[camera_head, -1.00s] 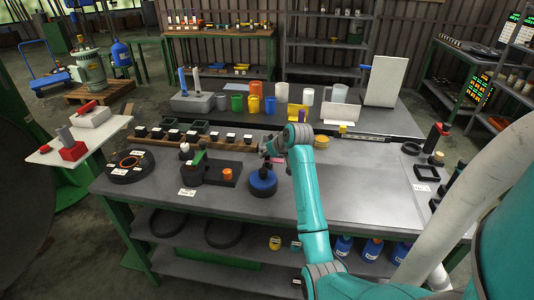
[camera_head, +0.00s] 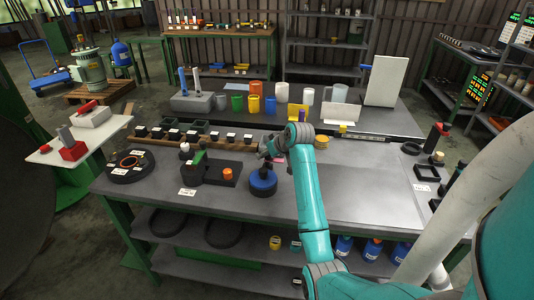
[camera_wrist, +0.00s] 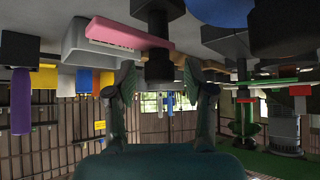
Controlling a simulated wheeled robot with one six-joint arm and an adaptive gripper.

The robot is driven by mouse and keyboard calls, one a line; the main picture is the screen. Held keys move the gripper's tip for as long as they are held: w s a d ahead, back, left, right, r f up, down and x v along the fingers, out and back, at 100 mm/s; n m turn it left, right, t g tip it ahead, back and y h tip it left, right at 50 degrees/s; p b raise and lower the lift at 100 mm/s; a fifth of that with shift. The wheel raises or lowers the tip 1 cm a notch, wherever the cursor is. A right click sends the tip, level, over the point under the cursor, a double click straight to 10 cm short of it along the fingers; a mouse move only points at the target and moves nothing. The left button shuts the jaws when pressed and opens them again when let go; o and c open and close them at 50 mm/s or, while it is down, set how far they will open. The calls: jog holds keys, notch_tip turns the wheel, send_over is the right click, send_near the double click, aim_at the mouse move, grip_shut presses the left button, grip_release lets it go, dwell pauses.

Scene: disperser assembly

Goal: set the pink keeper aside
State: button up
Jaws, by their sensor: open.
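The pink keeper (camera_wrist: 128,34) is a flat pink bar in the upper left of the wrist view, which looks upside down. It lies against a grey block, left of the space between my fingers. In the head view only a small pink patch (camera_head: 279,160) shows beside my gripper (camera_head: 267,149). In the wrist view my gripper (camera_wrist: 162,75) has its two fingers spread. A dark stepped post (camera_wrist: 158,62) appears between them, and I see no finger closed on it. Whether a finger touches the keeper cannot be told.
A blue-topped round part (camera_head: 263,181) stands just below my gripper in the head view. Left of it is a dark fixture (camera_head: 212,172) with an orange piece. A row of small blocks on a wooden strip (camera_head: 160,140) lies behind. The table's right middle (camera_head: 365,185) is clear.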

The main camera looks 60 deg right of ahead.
jog(key=v, duration=1.1)
jog(key=shift+s+r, duration=0.3)
jog(key=shift+a, duration=0.1)
